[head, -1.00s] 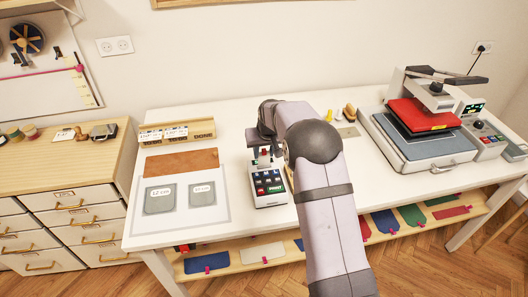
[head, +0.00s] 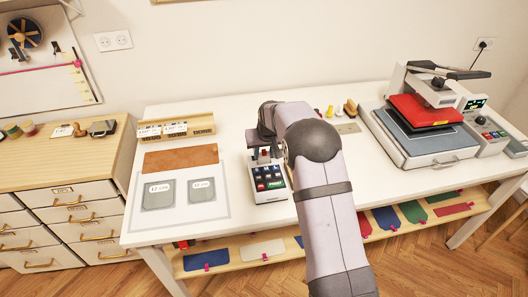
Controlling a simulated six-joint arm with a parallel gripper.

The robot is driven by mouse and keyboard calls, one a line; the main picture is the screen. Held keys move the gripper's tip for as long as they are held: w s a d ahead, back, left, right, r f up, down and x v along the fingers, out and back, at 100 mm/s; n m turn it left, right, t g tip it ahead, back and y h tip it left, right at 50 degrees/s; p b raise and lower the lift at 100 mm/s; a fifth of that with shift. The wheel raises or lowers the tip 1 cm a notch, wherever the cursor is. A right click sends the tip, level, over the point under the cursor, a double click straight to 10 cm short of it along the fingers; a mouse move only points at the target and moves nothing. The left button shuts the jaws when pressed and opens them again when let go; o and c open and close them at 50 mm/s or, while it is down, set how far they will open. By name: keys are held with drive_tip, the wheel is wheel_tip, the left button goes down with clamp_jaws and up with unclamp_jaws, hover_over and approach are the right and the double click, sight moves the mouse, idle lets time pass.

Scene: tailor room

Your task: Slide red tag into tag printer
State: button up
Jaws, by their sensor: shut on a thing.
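The tag printer (head: 269,180) is a small white device with a dark key panel and coloured keys. It stands upright on the white table, just left of my arm. My gripper (head: 264,150) is at the printer's back end, right above its top. It is shut on a small red piece, the red tag (head: 265,154), of which only a sliver shows. My wrist and arm hide most of the fingers and the tag. I cannot tell whether the tag is inside the printer's slot.
A white sheet with two grey templates (head: 158,195) and a brown leather piece (head: 181,158) lies left of the printer. A wooden rack (head: 176,129) stands behind. A heat press (head: 425,125) stands at the right. The table (head: 330,150) between is mostly clear, with small items near the wall.

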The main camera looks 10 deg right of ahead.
drive_tip(key=shift+f+b, duration=0.4)
drive_tip(key=shift+f, duration=0.35)
drive_tip(key=o, duration=1.1)
drive_tip(key=shift+c, duration=0.2)
drive_tip(key=shift+r, duration=0.1)
drive_tip(key=shift+b+v, duration=1.4)
drive_tip(key=shift+v, duration=2.25)
drive_tip(key=shift+s, duration=0.1)
drive_tip(key=s+f+g, duration=0.2)
drive_tip(key=s, duration=1.6)
drive_tip(key=s+f+g, duration=0.2)
drive_tip(key=s+f, duration=0.1)
drive_tip(key=s, duration=1.5)
drive_tip(key=shift+s+f, duration=0.3)
drive_tip(key=shift+f, duration=0.05)
